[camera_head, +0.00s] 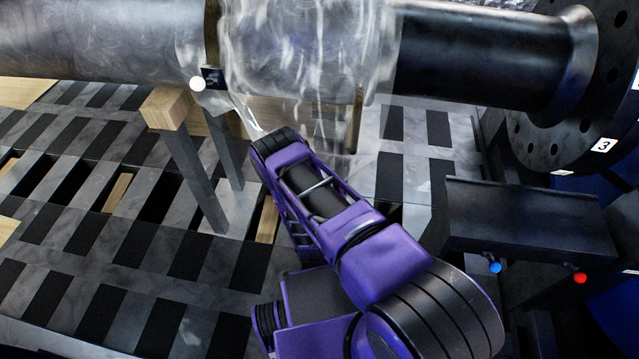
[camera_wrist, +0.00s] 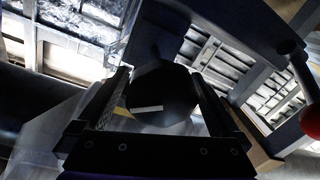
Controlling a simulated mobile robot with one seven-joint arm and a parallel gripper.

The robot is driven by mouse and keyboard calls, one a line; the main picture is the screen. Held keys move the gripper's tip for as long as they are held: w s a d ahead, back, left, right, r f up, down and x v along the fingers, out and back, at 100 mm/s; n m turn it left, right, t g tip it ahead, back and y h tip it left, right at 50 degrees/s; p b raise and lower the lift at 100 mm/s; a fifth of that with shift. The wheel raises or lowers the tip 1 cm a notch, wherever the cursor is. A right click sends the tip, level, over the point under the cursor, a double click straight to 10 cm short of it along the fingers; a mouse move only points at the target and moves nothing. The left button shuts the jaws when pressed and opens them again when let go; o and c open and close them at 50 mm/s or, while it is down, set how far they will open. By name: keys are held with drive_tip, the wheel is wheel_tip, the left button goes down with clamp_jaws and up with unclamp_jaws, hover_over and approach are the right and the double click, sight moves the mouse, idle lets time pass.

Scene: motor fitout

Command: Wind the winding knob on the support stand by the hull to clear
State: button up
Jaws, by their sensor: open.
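In the wrist view, a dark rounded knob (camera_wrist: 160,98) with a short white mark on its face sits between the two fingers of my gripper (camera_wrist: 159,76). The fingers are open, one on each side of the knob; I cannot tell whether either touches it. In the head view, my purple arm reaches up to the underside of the plastic-wrapped hull (camera_head: 300,50), and my gripper and the knob are hidden there. A support stand with a wooden block (camera_head: 168,106) on grey legs stands left of my wrist.
A white ball (camera_head: 197,83) shows beside the hull's band. A dark box (camera_head: 530,220) with a blue knob (camera_head: 495,267) and a red knob (camera_head: 580,278) is at the right. A red ball (camera_wrist: 311,121) shows at the wrist view's right edge. The slatted floor (camera_head: 110,240) has gaps.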

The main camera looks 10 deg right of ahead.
wheel_tip(320, 180, up, 10)
drive_tip(key=shift+f+p, duration=0.2)
drive_tip(key=shift+p, duration=0.65)
